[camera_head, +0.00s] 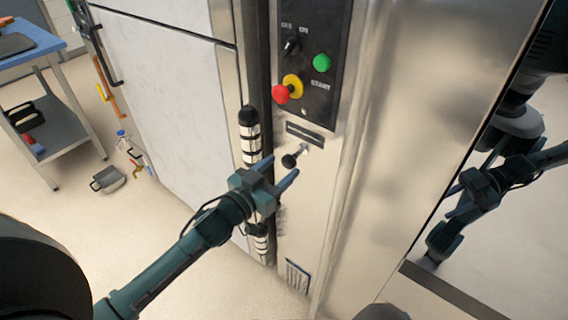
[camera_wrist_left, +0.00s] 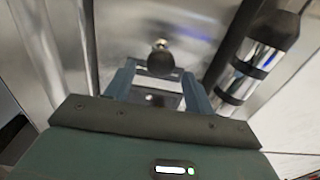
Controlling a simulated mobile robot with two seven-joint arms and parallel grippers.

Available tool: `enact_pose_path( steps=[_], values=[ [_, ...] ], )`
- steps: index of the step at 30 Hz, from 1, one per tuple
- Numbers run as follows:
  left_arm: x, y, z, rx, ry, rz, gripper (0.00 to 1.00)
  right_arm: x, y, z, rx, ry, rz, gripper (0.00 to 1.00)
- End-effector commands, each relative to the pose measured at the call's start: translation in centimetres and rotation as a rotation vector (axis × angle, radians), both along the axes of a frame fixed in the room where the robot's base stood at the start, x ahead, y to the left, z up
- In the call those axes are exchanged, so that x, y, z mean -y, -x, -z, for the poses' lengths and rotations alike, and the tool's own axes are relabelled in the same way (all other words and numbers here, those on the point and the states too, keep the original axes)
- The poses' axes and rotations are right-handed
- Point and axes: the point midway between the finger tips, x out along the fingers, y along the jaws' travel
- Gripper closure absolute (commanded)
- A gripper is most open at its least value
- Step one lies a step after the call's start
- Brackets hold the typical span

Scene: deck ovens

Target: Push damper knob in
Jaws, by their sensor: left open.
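The damper knob (camera_head: 289,160) is a small black ball on a short metal rod. It sticks out of the steel front below the control panel. In the wrist view the knob (camera_wrist_left: 161,60) sits between and beyond the fingertips, near the middle. My left gripper (camera_head: 282,167) is open, with its two blue-grey fingers pointing at the steel front on either side of the knob's line. No contact with the knob shows. The wrist view shows the open fingers (camera_wrist_left: 160,78) with nothing between them. At the right, dark arm parts (camera_head: 480,188) show; I cannot tell whether they are my right arm or a reflection.
Above the knob is a black panel (camera_head: 318,55) with a red-and-yellow stop button (camera_head: 283,92) and a green button (camera_head: 322,63). A black-and-chrome vertical handle (camera_head: 250,135) stands close left of the knob. A blue-topped cart (camera_head: 30,45) stands far left. Open floor lies at lower left.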

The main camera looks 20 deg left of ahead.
Motion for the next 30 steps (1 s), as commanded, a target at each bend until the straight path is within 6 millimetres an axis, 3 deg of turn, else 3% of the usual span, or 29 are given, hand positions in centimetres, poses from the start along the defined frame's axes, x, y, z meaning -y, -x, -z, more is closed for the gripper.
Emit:
enact_pose_path(
  steps=[6,16,30],
  values=[
    [0.7,-2.0,0.0,0.000,0.000,-0.001,0.46,0.0,0.0,0.1,-0.003,0.003,0.000,0.64],
    [0.8,-2.3,0.0,-0.001,0.000,0.000,0.46,0.1,-0.1,-0.1,0.003,0.002,0.001,0.64],
    [0.8,-2.2,0.0,-0.001,0.000,0.000,0.85,0.1,-0.2,-0.3,0.009,0.001,0.002,0.64]
  ],
)
